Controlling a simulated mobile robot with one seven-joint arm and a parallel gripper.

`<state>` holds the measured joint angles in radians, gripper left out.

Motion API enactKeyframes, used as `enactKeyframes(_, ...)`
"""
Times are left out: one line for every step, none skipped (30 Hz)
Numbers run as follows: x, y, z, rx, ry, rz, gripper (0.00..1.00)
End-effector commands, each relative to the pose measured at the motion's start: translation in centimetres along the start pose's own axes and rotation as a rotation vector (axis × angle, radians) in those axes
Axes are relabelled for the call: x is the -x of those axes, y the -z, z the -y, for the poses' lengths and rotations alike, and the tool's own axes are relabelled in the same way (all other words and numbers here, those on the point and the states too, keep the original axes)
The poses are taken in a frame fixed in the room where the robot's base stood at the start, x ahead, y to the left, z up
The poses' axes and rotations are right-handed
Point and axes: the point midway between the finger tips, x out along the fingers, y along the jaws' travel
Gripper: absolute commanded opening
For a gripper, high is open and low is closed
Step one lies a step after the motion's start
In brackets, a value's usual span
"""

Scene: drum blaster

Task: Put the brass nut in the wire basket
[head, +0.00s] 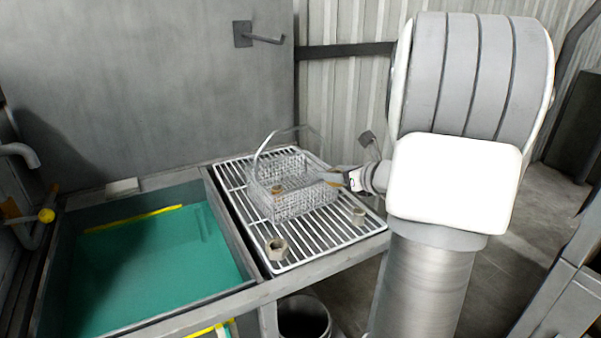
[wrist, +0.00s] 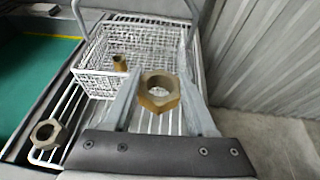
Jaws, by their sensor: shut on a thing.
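My gripper (head: 331,181) is shut on a brass hex nut (wrist: 147,101). In the wrist view the nut sits between the two fingers (wrist: 158,88), its hole facing the camera. The wire basket (wrist: 103,84) stands on a white rack, beyond the held nut. In the head view the basket (head: 296,205) is just left of my gripper, its handle upright. The held nut is small and partly hidden there, near the basket's right side. I cannot tell its exact height over the rim.
A small brass piece (wrist: 119,63) shows inside the basket. A teal-bottomed basin (head: 160,255) is left of the rack. A wall stands behind.

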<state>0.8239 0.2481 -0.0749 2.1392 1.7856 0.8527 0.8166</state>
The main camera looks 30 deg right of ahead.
Motion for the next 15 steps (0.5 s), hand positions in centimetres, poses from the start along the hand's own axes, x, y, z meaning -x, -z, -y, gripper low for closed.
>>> enactKeyframes(-1.5, -0.5, -0.2, 0.002, -0.005, 0.001, 0.00)
enactKeyframes(-2.3, -0.9, -0.1, 0.002, -0.004, 0.002, 0.00)
enactKeyframes(-3.3, -1.3, -0.1, 0.002, -0.004, 0.002, 0.00)
enactKeyframes(-4.0, -1.6, -0.1, 0.002, -0.005, 0.002, 0.00)
enactKeyframes(-4.8, -1.9, -0.1, 0.002, -0.004, 0.002, 0.00)
enactKeyframes(-5.8, -2.3, -0.1, 0.003, -0.005, 0.002, 0.00)
enactKeyframes(-6.5, -2.6, -0.1, 0.003, -0.004, 0.002, 0.00)
enactKeyframes(-7.2, -2.9, -0.2, 0.001, -0.005, 0.002, 0.00)
enactKeyframes(-8.1, -3.3, -0.1, 0.001, -0.003, 0.002, 0.00)
enactKeyframes(-8.7, -3.6, -0.1, 0.001, -0.004, 0.002, 0.00)
enactKeyframes(-9.2, -3.8, -0.1, 0.001, -0.003, 0.002, 0.00)
enactKeyframes(-9.8, -4.1, -0.1, 0.001, -0.002, 0.003, 0.00)
enactKeyframes(-10.2, -4.2, -0.1, 0.000, -0.003, 0.002, 0.00)
enactKeyframes(-10.5, -4.4, -0.1, 0.000, -0.003, 0.002, 0.00)
enactKeyframes(-10.9, -4.6, -0.1, 0.001, -0.002, 0.002, 0.00)
